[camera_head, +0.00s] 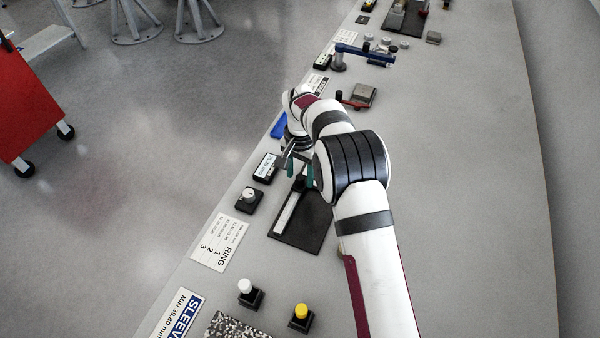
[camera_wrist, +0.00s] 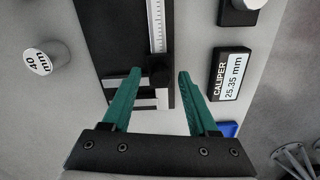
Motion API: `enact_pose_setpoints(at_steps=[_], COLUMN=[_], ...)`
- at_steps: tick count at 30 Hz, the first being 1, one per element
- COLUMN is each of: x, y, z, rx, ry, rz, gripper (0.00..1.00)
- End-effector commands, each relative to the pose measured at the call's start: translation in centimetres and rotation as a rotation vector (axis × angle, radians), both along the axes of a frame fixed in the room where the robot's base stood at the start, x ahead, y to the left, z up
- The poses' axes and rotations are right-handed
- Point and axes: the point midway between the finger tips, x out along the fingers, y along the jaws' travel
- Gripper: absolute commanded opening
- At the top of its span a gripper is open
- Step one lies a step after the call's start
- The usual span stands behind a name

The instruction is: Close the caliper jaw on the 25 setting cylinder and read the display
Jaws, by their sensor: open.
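The caliper lies on a black base plate (camera_head: 312,232), with its pale scale (camera_head: 287,213) running along it. In the wrist view the scale (camera_wrist: 157,25) ends at a black sliding block (camera_wrist: 160,72), with dark and light jaw bars (camera_wrist: 120,82) to its left. My gripper (camera_head: 301,171) is over the far end of the caliper. Its green fingers are open, one on each side of the block in the wrist view (camera_wrist: 159,74); contact cannot be told. The caliper display (camera_wrist: 232,80) reads 25.35 mm.
A pale cylinder marked 40 mm (camera_wrist: 38,62) stands left in the wrist view. A black block with a light knob (camera_head: 249,198) and a RING card (camera_head: 222,242) sit near the bench's left edge. White (camera_head: 246,288) and yellow (camera_head: 301,314) knobs stand nearer. The bench's right side is clear.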

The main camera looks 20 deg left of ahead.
Motion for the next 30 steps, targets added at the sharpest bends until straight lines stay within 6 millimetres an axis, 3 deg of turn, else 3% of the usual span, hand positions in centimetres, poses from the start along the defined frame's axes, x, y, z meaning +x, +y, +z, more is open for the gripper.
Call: enact_pose_setpoints(at_steps=[4, 7, 15, 21, 30], x=[0.0, 0.1, 0.1, 0.1, 0.0], y=[0.0, 0.0, 0.1, 0.0, 0.0], z=[0.3, 1.8, 10.3, 14.7, 15.8], rx=[0.0, 0.001, 0.003, 0.001, 0.0], ry=[0.0, -0.002, -0.005, -0.002, 0.0], rz=[0.0, -0.001, 0.0, 0.0, 0.0], gripper=[0.6, 0.6, 0.6, 0.6, 0.6])
